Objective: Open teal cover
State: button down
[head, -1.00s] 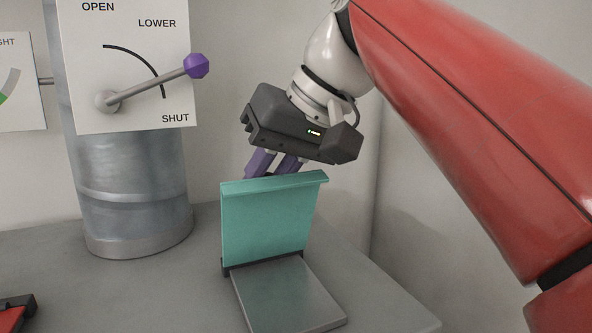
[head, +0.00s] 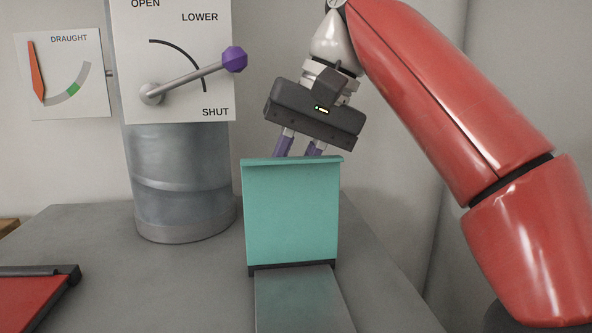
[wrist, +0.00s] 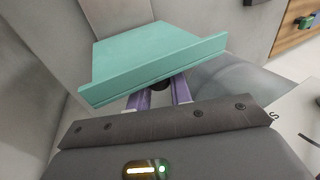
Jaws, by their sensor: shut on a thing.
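The teal cover (head: 291,212) stands upright on a dark hinge strip at the far end of a flat grey plate (head: 300,300). Its top edge has a folded lip. My gripper (head: 299,150) is behind the cover's top edge, its purple fingers pointing down, with the tips hidden by the cover. In the wrist view the teal cover (wrist: 150,55) lies across the fingers, and my gripper (wrist: 160,92) meets its lip edge. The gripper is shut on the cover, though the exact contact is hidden.
A metal drum (head: 183,180) with a lever panel (head: 170,60) stands to the left; its purple-knobbed lever (head: 234,60) points up and right. A draught gauge (head: 65,75) is further left. A red cover (head: 30,300) lies at the front left. Grey tabletop (head: 180,285) between is clear.

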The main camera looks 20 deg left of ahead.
jog(key=shift+f, duration=0.15)
jog(key=c, duration=1.4)
grip_release()
jog(key=shift+w, duration=0.1)
jog(key=shift+o, duration=0.3)
jog(key=shift+d, duration=0.1)
